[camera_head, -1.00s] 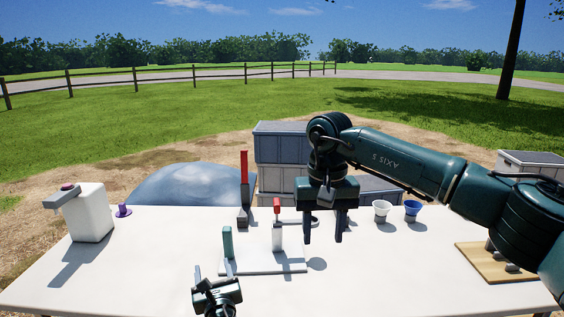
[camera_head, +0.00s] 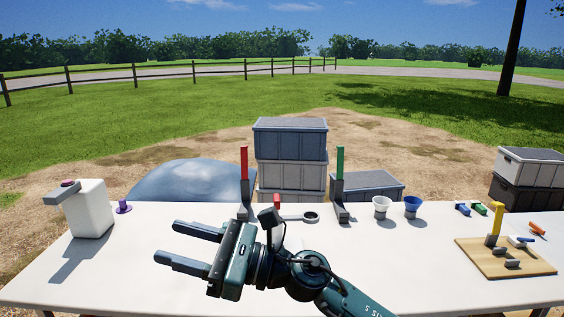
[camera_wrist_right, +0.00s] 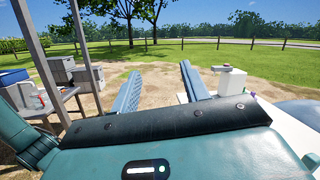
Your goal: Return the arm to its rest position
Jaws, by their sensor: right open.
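My right gripper (camera_head: 167,242) is in front of the table's middle in the head view. Its two fingers point left and stand apart, with nothing between them. In the right wrist view the same open fingers (camera_wrist_right: 160,67) point away over bare ground. The right arm's wrist and forearm run down to the bottom edge of the head view. They hide most of the small stand in the middle of the table; a red top (camera_head: 277,200) shows above the wrist. My left gripper is not in view.
Stacked crates (camera_head: 290,140) stand behind.

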